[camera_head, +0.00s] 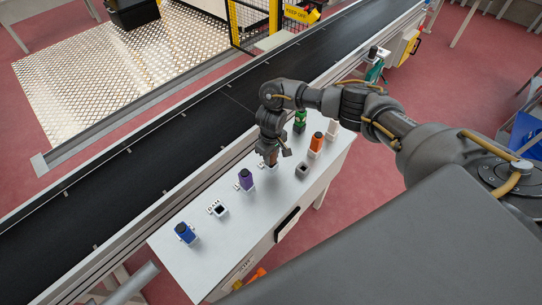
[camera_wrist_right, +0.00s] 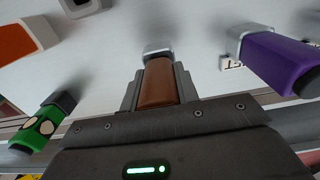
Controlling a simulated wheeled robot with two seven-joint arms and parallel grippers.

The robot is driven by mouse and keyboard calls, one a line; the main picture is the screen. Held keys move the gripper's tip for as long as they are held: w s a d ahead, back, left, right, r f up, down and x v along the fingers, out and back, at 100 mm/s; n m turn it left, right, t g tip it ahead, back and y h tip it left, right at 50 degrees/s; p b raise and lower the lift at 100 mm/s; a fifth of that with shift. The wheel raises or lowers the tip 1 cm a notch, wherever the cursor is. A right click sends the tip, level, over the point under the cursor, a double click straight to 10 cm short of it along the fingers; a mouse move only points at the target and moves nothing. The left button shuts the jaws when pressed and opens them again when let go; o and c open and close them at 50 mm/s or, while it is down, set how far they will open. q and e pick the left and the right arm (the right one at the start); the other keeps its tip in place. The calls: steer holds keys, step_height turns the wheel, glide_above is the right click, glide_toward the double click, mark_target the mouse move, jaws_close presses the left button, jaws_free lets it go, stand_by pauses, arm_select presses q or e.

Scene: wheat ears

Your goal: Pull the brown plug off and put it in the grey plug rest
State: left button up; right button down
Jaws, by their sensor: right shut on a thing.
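My right gripper (camera_head: 271,153) points down over the white table and is shut on the brown plug (camera_head: 273,159). In the right wrist view the brown plug (camera_wrist_right: 158,84) sits between the two fingers, with a silver collar (camera_wrist_right: 157,51) at its far end against the table. I cannot tell whether the plug is still fully seated in its socket. The grey plug rest (camera_head: 303,170), a small block with a dark opening, stands empty to the right of the gripper. Its edge also shows at the top of the right wrist view (camera_wrist_right: 82,7). My left gripper is not in view.
A purple plug (camera_head: 245,179), a blue plug (camera_head: 186,233), an orange plug (camera_head: 316,142) and a green plug (camera_head: 300,119) stand around on the table. An empty white socket (camera_head: 220,210) lies between purple and blue. A black conveyor belt (camera_head: 130,160) runs behind the table.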

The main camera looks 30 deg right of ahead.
steer(key=shift+r, duration=0.15)
step_height(320, 180, up, 2)
steer(key=p, duration=0.3)
steer(key=shift+r, duration=0.15)
steer(key=shift+w, duration=0.1)
